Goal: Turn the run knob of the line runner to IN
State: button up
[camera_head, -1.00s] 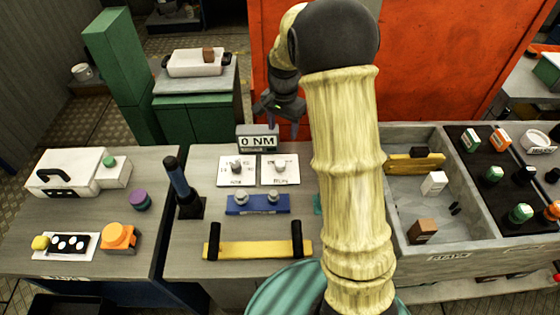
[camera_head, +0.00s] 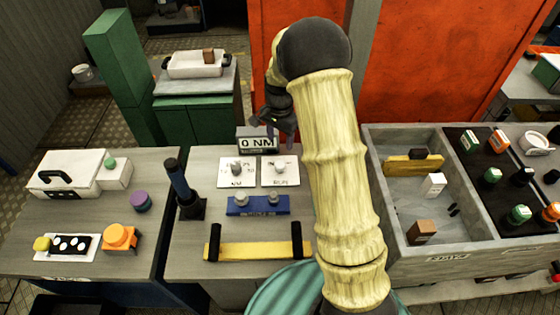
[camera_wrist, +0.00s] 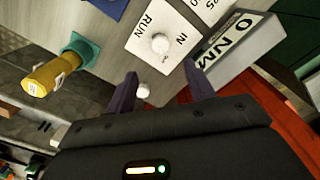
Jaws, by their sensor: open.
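The run knob (camera_wrist: 160,43) is a pale round knob on a white plate (camera_wrist: 140,47) printed RUN and IN in the wrist view. Its pointing direction is hard to tell. In the head view the run knob (camera_head: 280,165) is on the right one of two white plates. My gripper (camera_wrist: 164,82) is open; its dark fingers stand apart, short of the plate, with the run knob beyond them. A small white round thing (camera_wrist: 143,90) shows between the fingers, near the left one. In the head view my gripper (camera_head: 279,132) hangs above the plates, beside the display box.
The display box (camera_head: 258,141) reads 0 NM behind the plates. A second knob (camera_head: 237,168) sits left, a blue block (camera_head: 258,205) in front. A yellow cylinder (camera_wrist: 45,75) in a teal holder (camera_wrist: 80,50) stands nearby. A grey crate (camera_head: 450,257) is at right.

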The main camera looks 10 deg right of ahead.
aim_at(280, 164)
notch_tip(280, 164, down, 12)
jog(key=shift+p, duration=1.1)
jog(key=c, duration=1)
